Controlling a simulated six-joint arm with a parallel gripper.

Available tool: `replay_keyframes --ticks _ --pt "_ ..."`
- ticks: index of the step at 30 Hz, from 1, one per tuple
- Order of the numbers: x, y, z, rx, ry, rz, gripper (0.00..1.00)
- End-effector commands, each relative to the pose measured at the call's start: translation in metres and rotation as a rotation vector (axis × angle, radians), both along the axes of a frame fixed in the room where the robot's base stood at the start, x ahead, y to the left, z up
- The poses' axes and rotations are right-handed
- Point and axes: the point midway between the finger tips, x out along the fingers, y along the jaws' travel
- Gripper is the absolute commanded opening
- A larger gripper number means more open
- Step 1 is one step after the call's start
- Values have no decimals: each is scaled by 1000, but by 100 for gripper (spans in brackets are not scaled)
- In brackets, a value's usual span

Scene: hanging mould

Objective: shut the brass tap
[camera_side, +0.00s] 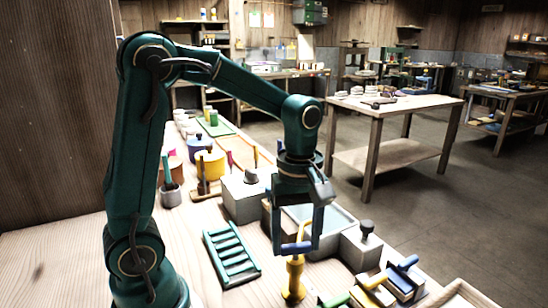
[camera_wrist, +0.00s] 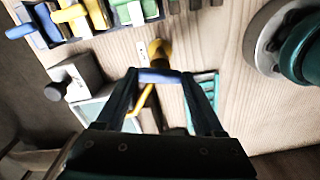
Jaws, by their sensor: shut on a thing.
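The brass tap (camera_side: 294,278) is a yellow upright post on the bench, with a blue lever (camera_side: 296,247) across its top and a thin spout. My gripper (camera_side: 297,244) points down over the tap, and its two fingers are shut on the ends of the lever. In the wrist view, my gripper (camera_wrist: 160,78) spans the lever (camera_wrist: 158,76), with the yellow tap body (camera_wrist: 157,48) just beyond it. The yellow spout (camera_wrist: 144,98) shows between the fingers. The lower part of the tap is partly hidden there.
A green slatted rack (camera_side: 231,255) lies left of the tap. A grey block with a dark knob (camera_side: 361,246) and a pale tray (camera_side: 325,217) stand to the right and behind. Coloured-handled tools (camera_side: 402,278) crowd the front right. Bare wood lies at the front left.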

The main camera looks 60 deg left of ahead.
Motion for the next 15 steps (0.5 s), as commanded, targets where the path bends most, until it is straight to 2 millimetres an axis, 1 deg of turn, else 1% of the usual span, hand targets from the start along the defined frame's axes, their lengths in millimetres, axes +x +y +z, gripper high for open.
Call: replay_keyframes --ticks 15 --pt "0 0 1 0 -1 -489 14"
